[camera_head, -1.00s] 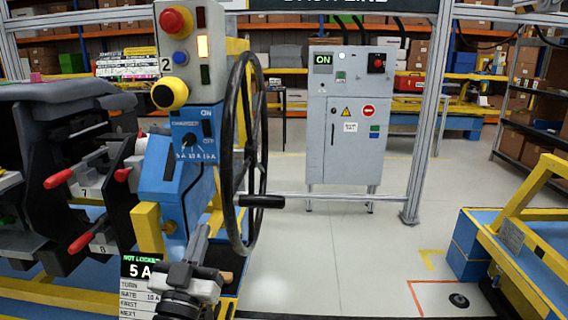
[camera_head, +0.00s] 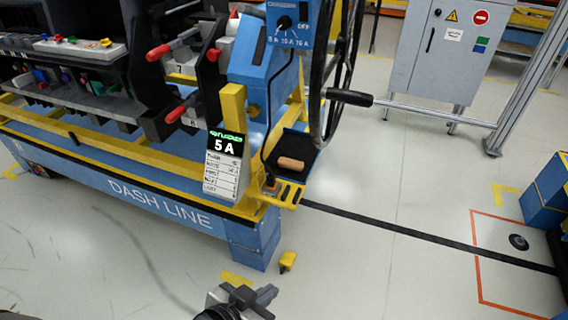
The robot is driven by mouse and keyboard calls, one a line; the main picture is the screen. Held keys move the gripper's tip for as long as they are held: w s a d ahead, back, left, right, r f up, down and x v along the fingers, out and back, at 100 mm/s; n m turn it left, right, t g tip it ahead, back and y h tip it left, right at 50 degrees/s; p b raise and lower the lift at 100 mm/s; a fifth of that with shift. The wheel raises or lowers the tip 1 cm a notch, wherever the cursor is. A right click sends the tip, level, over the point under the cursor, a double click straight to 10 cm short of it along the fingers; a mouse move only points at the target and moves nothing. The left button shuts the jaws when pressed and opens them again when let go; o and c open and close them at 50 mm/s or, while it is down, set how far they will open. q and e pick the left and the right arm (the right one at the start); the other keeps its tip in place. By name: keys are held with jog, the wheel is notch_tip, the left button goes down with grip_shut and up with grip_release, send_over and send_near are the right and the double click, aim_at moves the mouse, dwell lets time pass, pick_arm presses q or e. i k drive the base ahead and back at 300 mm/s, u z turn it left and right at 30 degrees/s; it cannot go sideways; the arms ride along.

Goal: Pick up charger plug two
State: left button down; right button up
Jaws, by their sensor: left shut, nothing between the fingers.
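A blue charger box (camera_head: 272,50) with a dial stands on the yellow-and-blue cart. A black cable (camera_head: 266,120) hangs from it to a small orange-brown plug-like end (camera_head: 269,183) at a yellow holder (camera_head: 285,193). I cannot read a number on the plug. A tan, rounded piece (camera_head: 290,163) lies in the black tray beside the holder. My left gripper (camera_head: 262,295) is at the bottom of the view, shut and empty, over the floor and apart from the plug. My right gripper is not in view.
A sign (camera_head: 223,165) reading 5 A hangs left of the holder. A small yellow block (camera_head: 288,260) is on the floor.

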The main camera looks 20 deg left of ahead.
aim_at(271, 183)
jog(key=u, duration=2.75)
jog(key=i, duration=2.15)
jog(key=z, duration=2.8)
jog(key=i, duration=0.5)
jog(key=z, duration=0.1)
